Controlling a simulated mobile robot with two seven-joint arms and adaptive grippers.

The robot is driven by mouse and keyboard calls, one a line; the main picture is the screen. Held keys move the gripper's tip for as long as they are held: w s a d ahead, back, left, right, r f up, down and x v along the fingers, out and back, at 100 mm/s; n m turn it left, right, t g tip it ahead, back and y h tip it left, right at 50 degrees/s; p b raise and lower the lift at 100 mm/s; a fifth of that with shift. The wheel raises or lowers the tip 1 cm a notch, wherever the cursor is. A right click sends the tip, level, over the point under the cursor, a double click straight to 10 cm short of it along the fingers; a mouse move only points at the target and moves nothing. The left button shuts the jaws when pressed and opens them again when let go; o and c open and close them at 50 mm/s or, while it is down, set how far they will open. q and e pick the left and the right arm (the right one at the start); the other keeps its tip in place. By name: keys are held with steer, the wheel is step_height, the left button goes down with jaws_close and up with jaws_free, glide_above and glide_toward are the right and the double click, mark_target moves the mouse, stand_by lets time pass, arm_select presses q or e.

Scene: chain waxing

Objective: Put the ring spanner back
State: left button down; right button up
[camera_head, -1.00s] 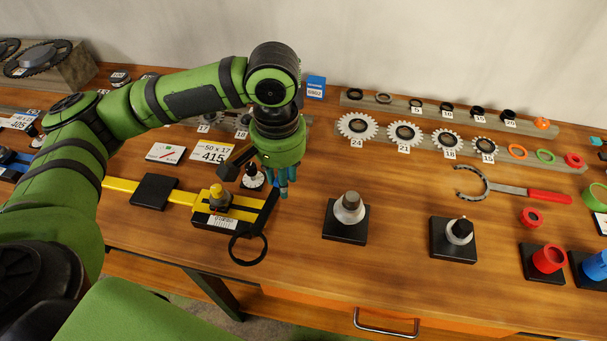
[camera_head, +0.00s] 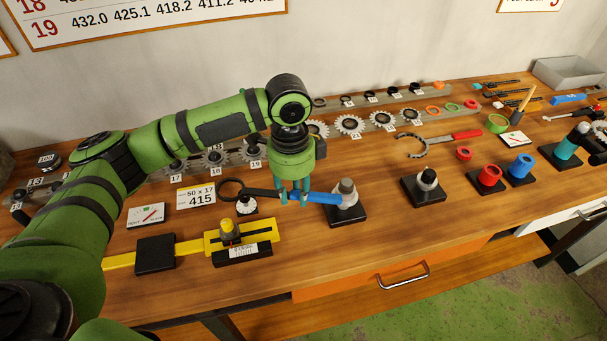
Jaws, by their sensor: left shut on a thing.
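The ring spanner has a black ring (camera_head: 230,189), a dark shank and a blue handle (camera_head: 322,198). My left gripper (camera_head: 294,196) is shut on it around the middle, fingers pointing down. The spanner lies across the picture, ring to the left and handle to the right. The handle end is in front of or beside a grey stud on a black block (camera_head: 345,215); I cannot tell whether they touch. The ring is close to a small white round dial (camera_head: 246,205). The spanner's height above the table is hard to tell. My right gripper is not in view.
A yellow caliper-like tool (camera_head: 195,247) lies at front left, beside a card marked 415 (camera_head: 196,195). A second black block with a stud (camera_head: 424,190) stands to the right. A hook spanner with a red handle (camera_head: 453,136) lies behind it. Rows of gears (camera_head: 350,124) line the back.

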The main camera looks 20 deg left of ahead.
mark_target(302, 210)
arm_select(q)
steer(key=w+m, duration=0.1)
steer(key=m, duration=0.1)
steer(key=shift+d+m, duration=0.1)
steer(key=shift+m, duration=0.2)
steer(key=w+f+m, duration=0.1)
steer(key=m, duration=0.4)
steer(key=w+f+m+p, duration=0.1)
steer(key=m, duration=0.4)
steer(key=w+f+m, duration=0.2)
steer(key=m, duration=0.3)
steer(key=shift+f+m+g+p, duration=0.1)
steer(key=shift+m+g+p, duration=0.2)
steer(key=shift+m+p, duration=0.1)
step_height(302, 210, down, 5)
steer(key=b, duration=0.5)
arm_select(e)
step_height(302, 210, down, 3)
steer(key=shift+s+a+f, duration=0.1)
arm_select(q)
steer(key=shift+f+b, duration=0.35)
steer(key=shift+f, duration=0.2)
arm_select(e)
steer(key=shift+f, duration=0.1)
arm_select(q)
steer(key=shift+s+f, duration=0.15)
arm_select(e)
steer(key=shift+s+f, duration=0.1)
